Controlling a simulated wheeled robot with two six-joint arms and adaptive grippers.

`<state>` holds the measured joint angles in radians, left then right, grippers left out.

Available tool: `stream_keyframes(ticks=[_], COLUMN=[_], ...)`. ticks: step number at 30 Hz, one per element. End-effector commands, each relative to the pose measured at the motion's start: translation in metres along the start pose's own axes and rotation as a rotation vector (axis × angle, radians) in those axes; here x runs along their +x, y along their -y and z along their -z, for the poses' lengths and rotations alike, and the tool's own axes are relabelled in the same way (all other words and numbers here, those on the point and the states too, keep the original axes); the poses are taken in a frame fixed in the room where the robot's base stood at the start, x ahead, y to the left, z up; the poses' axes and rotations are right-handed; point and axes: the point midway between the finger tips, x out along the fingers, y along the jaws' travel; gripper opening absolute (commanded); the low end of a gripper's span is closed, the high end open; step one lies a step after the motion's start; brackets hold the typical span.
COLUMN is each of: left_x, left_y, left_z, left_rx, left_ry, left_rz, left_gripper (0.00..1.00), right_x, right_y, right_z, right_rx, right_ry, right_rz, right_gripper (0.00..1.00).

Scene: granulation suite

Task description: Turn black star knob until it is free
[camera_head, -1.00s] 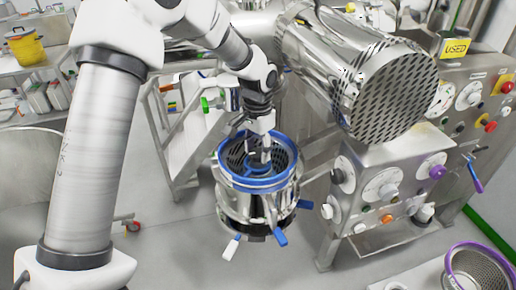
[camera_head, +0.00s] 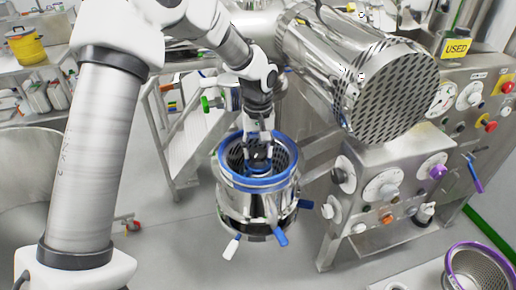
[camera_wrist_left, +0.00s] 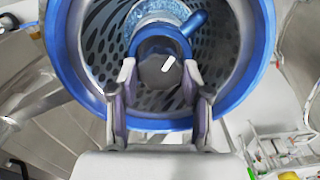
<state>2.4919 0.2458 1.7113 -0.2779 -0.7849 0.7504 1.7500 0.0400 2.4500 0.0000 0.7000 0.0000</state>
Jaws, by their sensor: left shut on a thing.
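The black star knob (camera_wrist_left: 157,71) shows in the left wrist view as a dark round top with a white mark. It sits at the middle of the blue hub (camera_wrist_left: 168,42) inside a perforated steel basket with a blue rim (camera_wrist_left: 62,55). My left gripper (camera_wrist_left: 159,72) is shut on the knob, one finger at each side. In the head view the left gripper (camera_head: 259,150) reaches down into the blue-rimmed steel vessel (camera_head: 232,207), and the knob is hard to make out there. My right gripper is not in view.
A large perforated steel drum (camera_head: 392,90) hangs close to the right of my left arm. A control panel (camera_head: 365,165) with dials stands right of the vessel. A metal step frame (camera_head: 178,165) stands behind left. Grey floor (camera_head: 180,245) is clear at front left.

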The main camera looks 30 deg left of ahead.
Motion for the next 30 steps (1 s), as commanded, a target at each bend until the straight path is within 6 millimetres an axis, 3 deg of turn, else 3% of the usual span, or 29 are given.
stream_keyframes(ticks=[9,23,24,25,26,30], left_x=[0.0034,0.0031,0.0030,0.0030,0.0028,0.0017], left_y=[0.0013,0.0011,0.0011,0.0011,0.0010,0.0006], left_z=[-0.0026,-0.0024,-0.0024,-0.0024,-0.0022,-0.0013], left_rx=[-0.112,-0.127,-0.127,-0.127,-0.126,-0.126], left_ry=[0.009,0.008,0.008,0.008,0.008,0.005], left_rz=[0.006,0.006,0.005,0.005,0.005,0.003], left_gripper=[0.13,0.13,0.55,0.65,0.73,0.73], right_x=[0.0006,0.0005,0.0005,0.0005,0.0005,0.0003], right_y=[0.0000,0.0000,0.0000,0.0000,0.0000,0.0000], right_z=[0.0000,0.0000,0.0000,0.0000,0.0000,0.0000], right_rx=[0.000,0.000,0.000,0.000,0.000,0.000], right_ry=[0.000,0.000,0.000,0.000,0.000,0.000], right_rz=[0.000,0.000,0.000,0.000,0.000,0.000], right_gripper=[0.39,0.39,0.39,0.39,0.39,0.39])
